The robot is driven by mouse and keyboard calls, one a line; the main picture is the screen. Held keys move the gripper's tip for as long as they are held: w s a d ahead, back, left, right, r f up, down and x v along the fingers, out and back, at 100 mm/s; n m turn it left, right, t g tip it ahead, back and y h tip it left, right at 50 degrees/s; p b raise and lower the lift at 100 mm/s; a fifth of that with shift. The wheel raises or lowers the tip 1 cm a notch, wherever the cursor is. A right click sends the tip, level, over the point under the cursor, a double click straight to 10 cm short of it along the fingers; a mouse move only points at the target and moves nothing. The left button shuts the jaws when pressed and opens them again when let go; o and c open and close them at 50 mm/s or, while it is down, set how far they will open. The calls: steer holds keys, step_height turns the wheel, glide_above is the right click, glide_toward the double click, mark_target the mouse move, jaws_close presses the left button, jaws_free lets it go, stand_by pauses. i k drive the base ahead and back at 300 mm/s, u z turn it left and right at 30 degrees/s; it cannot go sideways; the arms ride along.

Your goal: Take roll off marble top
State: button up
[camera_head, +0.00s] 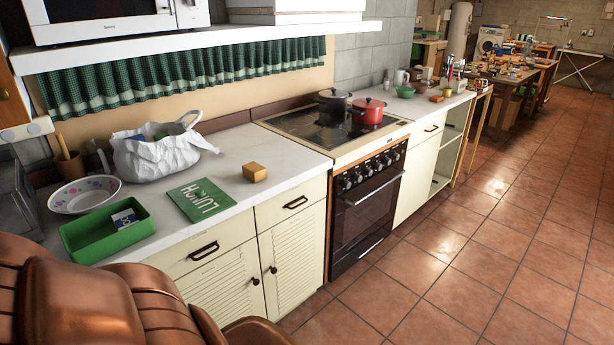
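A small golden-brown, block-shaped thing (254,172), which looks like the roll, sits on the white marble-like top (238,146) of the cream cabinets.
A green tray (84,246) with a small packet, a patterned bowl (72,206) and a white bag (160,158) stand left. A black pot (333,104) and red pot (368,110) are on the stove (300,129). A shelf with a microwave overhangs behind. The tiled floor (450,260) is clear.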

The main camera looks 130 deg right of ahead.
mark_target(255, 171)
steer(key=z, duration=4.4)
steer(key=k, duration=0.25)
steer(key=z, duration=1)
steer(key=k, duration=1.1)
steer(key=z, duration=0.4)
steer(key=i, duration=1.1)
steer(key=u, duration=1.5)
steer(key=i, duration=1.1)
steer(key=u, duration=1.05)
